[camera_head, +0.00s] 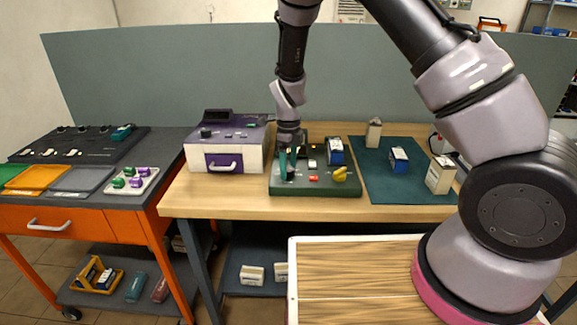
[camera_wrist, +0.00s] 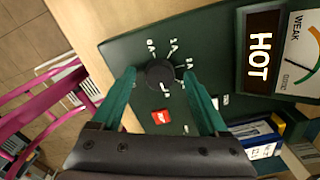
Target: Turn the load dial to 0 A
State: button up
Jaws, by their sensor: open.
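The load dial (camera_wrist: 160,73) is a round black knob on the dark green tester panel (camera_wrist: 130,48). White labels sit around its far and right side; the one at upper left seems to read 0 A. A white mark on the knob's near side appears to point toward the bottom of the wrist view, away from that label. My gripper (camera_wrist: 160,74) is open, with one teal finger on each side of the knob; I cannot tell whether they touch it. In the head view my gripper (camera_head: 288,165) points down over the left of the green tester (camera_head: 325,189), hiding most of the dial.
A red switch (camera_wrist: 160,117) is near the dial. A HOT sign (camera_wrist: 262,45) and a WEAK gauge (camera_wrist: 302,55) stand to the right. A blue-and-white battery (camera_head: 335,152) and yellow item (camera_head: 340,174) are on the tester. A purple-and-white box (camera_head: 227,150) stands left.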

grip_shut()
